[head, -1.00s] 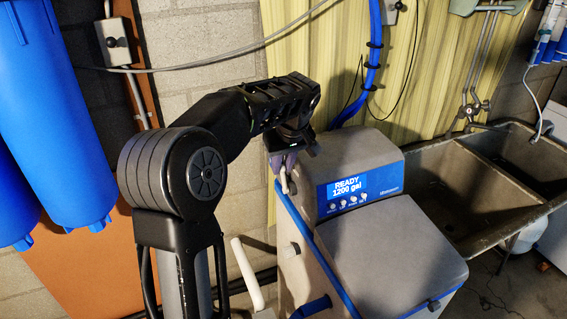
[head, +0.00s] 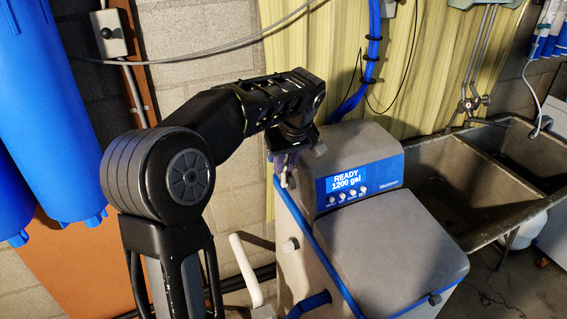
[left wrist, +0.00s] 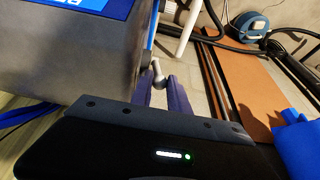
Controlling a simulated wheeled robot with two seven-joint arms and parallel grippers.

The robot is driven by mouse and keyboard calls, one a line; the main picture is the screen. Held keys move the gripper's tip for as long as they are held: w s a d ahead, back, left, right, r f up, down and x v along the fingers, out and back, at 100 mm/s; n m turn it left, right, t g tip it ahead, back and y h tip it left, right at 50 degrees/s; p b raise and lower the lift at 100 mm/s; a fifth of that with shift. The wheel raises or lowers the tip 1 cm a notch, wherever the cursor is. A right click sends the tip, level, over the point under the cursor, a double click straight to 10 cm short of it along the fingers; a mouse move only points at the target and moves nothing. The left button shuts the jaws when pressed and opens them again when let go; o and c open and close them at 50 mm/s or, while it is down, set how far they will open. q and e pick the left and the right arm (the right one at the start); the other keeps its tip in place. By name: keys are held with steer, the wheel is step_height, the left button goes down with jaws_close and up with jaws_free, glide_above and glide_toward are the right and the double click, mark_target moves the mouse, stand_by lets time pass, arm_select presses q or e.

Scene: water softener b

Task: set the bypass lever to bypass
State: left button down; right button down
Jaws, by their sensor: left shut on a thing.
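The water softener (head: 340,220) is a grey cabinet with a blue display reading READY 1200 gal. The fingers are shut on a small pale lever, which I take to be the bypass lever (head: 285,179). In the left wrist view the lever's rounded grey end (left wrist: 158,68) shows between the fingers of my left gripper (left wrist: 162,82), beside the cabinet side. The lever's pivot and any position markings cannot be made out. My right gripper is not in view.
A white handle (head: 246,270) stands left of the cabinet, below my left forearm. Blue filter housings (head: 45,110) hang on the left, and a double sink (head: 455,190) stands on the right.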

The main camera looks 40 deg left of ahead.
arm_select(q)
steer(key=shift+d, duration=0.1)
steer(key=shift+s+d+f+b, duration=0.25)
steer(key=shift+d+f+b, duration=0.05)
steer(key=shift+d+b, duration=0.2)
steer(key=shift+s+d+f+b, duration=0.25)
steer(key=shift+d+b, duration=0.2)
steer(key=shift+d, duration=0.05)
steer(key=shift+f, duration=0.1)
steer(key=shift+s+d+f+b, duration=0.45)
steer(key=shift+d+f+b, duration=0.15)
steer(key=shift+d+b, duration=0.35)
steer(key=shift+a, duration=0.15)
steer(key=shift+f, duration=0.15)
